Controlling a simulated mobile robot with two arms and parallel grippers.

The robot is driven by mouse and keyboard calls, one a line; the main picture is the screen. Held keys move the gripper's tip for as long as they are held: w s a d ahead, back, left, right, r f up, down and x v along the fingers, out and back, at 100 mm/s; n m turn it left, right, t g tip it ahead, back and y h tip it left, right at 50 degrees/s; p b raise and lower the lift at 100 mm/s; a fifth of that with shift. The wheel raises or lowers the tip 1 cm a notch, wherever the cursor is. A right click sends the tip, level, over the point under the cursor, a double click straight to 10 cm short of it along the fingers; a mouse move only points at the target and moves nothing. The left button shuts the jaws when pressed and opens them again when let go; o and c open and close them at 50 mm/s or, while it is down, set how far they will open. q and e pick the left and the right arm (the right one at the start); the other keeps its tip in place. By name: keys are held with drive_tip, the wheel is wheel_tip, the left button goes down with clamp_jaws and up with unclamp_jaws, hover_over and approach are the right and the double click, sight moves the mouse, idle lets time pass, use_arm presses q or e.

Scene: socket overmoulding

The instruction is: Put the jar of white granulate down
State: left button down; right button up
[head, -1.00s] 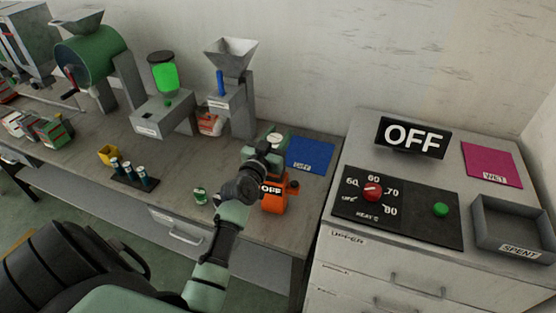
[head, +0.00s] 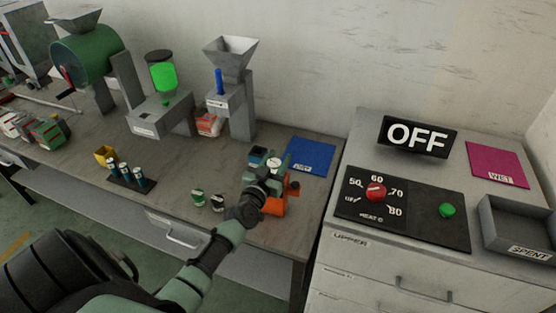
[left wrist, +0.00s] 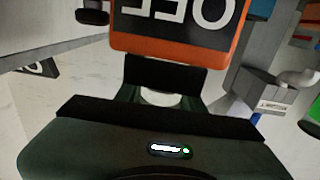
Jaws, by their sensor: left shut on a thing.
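My left gripper (head: 268,169) is over the right part of the workbench, shut on the jar of white granulate. The jar's pale round top (head: 274,162) shows between the fingers in the head view. In the left wrist view a white round patch of the jar (left wrist: 160,97) shows between the dark fingers; the rest is hidden. An orange device (head: 275,207) stands right by the gripper, mostly covered by it. Its OFF display (left wrist: 180,18) fills the top of the left wrist view. I cannot tell whether the jar touches the bench. My right gripper is not in view.
A blue mat (head: 308,157) lies behind and right of the gripper. A hopper machine (head: 231,88) stands behind. Drawers with a heat panel (head: 403,208) stand at right.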

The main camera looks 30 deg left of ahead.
use_arm(q)
drive_tip(key=shift+f, duration=0.2)
drive_tip(key=c, duration=0.9)
unclamp_jaws()
drive_tip(key=shift+r, duration=0.15)
drive_tip(key=shift+s, duration=0.15)
drive_tip(key=shift+s+d+b, duration=0.2)
drive_tip(key=shift+s+d, duration=0.15)
drive_tip(key=shift+s, duration=1.6)
drive_tip(key=shift+s+d+b, duration=0.25)
drive_tip(key=shift+s+d, duration=0.15)
drive_tip(key=shift+s, duration=1.5)
drive_tip(key=shift+s+d+b, duration=0.2)
drive_tip(key=shift+s+d, duration=0.15)
drive_tip(key=shift+s, duration=1.6)
